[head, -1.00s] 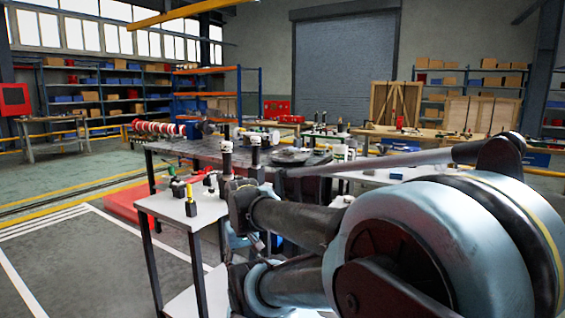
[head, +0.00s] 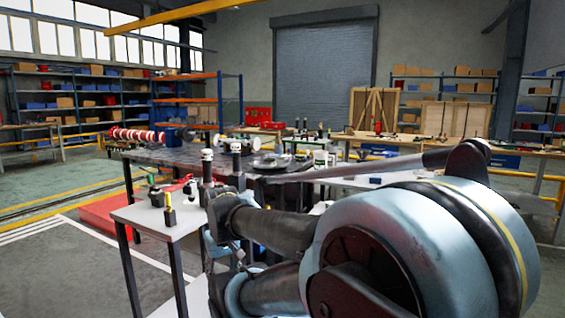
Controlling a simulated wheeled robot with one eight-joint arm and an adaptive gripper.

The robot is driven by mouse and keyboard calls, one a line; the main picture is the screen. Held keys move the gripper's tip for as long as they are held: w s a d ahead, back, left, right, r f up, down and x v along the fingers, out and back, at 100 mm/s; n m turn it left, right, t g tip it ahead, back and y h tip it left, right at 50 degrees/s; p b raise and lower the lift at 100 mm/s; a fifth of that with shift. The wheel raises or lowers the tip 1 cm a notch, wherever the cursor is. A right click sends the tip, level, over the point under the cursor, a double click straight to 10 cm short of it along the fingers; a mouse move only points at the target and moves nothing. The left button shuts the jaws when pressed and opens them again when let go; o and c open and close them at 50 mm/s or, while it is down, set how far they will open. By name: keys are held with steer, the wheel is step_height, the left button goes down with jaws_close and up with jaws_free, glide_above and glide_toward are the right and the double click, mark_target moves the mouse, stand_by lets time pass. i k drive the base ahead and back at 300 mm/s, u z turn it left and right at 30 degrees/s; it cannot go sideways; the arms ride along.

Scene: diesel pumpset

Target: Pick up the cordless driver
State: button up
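A small black and yellow upright tool (head: 170,212) stands on the pale side table (head: 140,216) at left; it may be the cordless driver, but it is too small to be sure. A dark item with a green part (head: 157,194) stands just behind it. My folded arm fills the lower right and middle. Its wrist end overlaps the table's right side. I cannot make out my gripper's fingers; they are hidden behind the arm links or out of sight.
Two dark posts with pale tops (head: 208,167) rise behind my wrist. A red platform (head: 100,212) lies on the floor. Open floor shows at left, with yellow rails and shelves beyond.

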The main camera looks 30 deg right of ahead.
mark_target(206, 154)
steer(key=k, duration=0.5)
steer(key=z, duration=1.45)
steer(key=i, duration=0.3)
steer(key=u, duration=0.4)
